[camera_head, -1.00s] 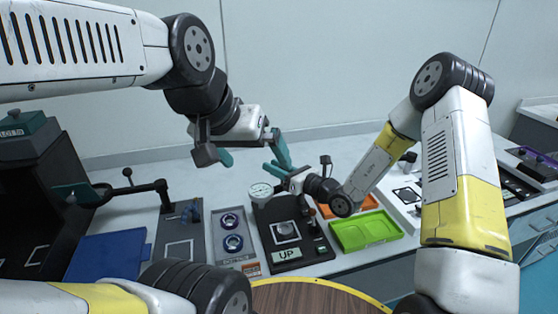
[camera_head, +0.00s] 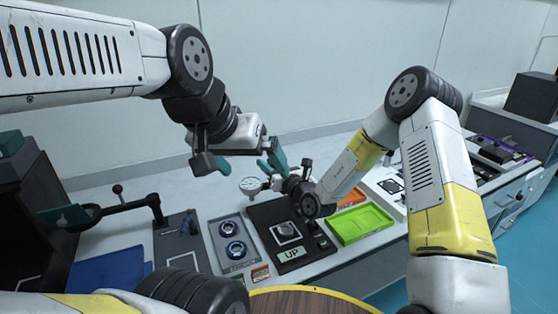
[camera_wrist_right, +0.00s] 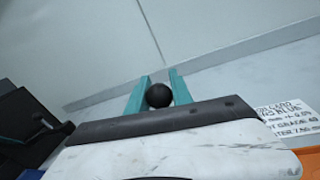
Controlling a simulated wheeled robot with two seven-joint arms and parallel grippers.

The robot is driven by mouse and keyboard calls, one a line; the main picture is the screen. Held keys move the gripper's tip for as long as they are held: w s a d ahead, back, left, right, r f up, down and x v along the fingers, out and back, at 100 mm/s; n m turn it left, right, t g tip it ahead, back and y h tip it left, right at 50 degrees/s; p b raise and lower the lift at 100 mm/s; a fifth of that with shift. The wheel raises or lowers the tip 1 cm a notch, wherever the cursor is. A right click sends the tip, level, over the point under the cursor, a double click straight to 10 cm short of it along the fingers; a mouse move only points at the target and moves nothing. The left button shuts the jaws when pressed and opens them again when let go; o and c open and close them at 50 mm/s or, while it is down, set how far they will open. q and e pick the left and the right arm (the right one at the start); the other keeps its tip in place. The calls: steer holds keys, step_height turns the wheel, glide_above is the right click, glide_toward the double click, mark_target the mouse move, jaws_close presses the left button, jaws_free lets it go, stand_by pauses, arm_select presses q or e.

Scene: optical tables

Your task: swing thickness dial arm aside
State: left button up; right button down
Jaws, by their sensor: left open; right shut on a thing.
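The thickness dial (camera_head: 251,186) is a round white gauge at the back left of a black base plate (camera_head: 262,213). The plate carries a square pad (camera_head: 286,232) and an "UP" label (camera_head: 291,252). My right gripper (camera_head: 269,166) is beside the dial, above the plate's back edge. In the right wrist view it is shut on a black ball knob (camera_wrist_right: 158,95), between its teal fingers. My wrist hides most of the dial arm in the head view. My left gripper (camera_head: 245,157) is open and empty, close behind and above the dial.
A grey tray (camera_head: 224,223) with two round parts is left of the plate. A green tray (camera_head: 362,224) and an orange tray (camera_head: 352,198) are to its right. A blue mat (camera_head: 105,270) and a black lever (camera_head: 125,206) are farther left. A wall stands behind.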

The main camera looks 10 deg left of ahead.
steer(key=c, duration=1.1)
jaws_free()
steer(key=shift+w, duration=0.1)
steer(key=shift+c, duration=0.2)
steer(key=v, duration=0.7)
steer(key=shift+s+d, duration=0.3)
steer(key=shift+r, duration=0.1)
arm_select(q)
step_height(320, 180, up, 5)
